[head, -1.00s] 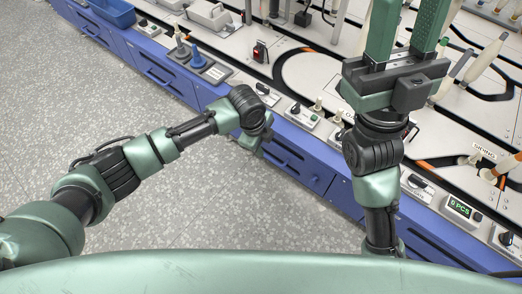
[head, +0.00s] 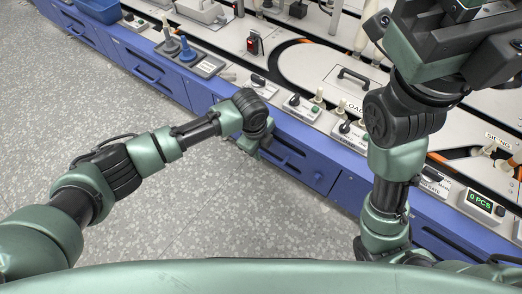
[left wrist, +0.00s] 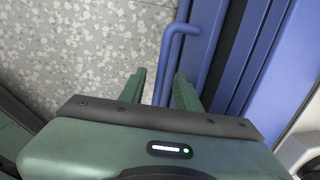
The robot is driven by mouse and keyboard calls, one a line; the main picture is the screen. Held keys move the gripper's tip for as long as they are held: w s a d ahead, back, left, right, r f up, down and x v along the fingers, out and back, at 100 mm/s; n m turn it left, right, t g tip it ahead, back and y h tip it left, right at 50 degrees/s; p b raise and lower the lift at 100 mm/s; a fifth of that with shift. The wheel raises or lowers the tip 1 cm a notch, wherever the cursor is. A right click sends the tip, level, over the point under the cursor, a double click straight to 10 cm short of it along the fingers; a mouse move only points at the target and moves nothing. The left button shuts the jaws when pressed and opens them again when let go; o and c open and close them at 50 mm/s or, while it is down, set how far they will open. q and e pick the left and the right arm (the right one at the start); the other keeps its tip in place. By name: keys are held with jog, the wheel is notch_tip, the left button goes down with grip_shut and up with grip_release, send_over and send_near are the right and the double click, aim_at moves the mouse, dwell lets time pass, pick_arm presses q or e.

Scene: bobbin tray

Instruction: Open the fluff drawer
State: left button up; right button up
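A blue drawer front shows in the left wrist view, with a blue bar handle (left wrist: 168,48) standing out from it. My left gripper (left wrist: 160,84) is open, with its two green fingers on either side of the line of the handle. The handle's lower part lies between them, with gaps visible. In the head view my left gripper (head: 248,146) is beside the blue drawer fronts (head: 318,172) below the counter, its fingers mostly hidden by the wrist. I can read no fluff label. My right gripper's body (head: 455,45) is at the top right, above the counter; its fingertips are out of frame.
The counter above carries control boxes (head: 299,107), a lidded panel with a black handle (head: 354,76), a counter display (head: 480,202) and a grey tray with grey and blue cones (head: 205,64). More blue drawers (head: 150,74) run to the left. The speckled floor is clear.

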pick_arm(q)
grip_shut()
dwell(1.5)
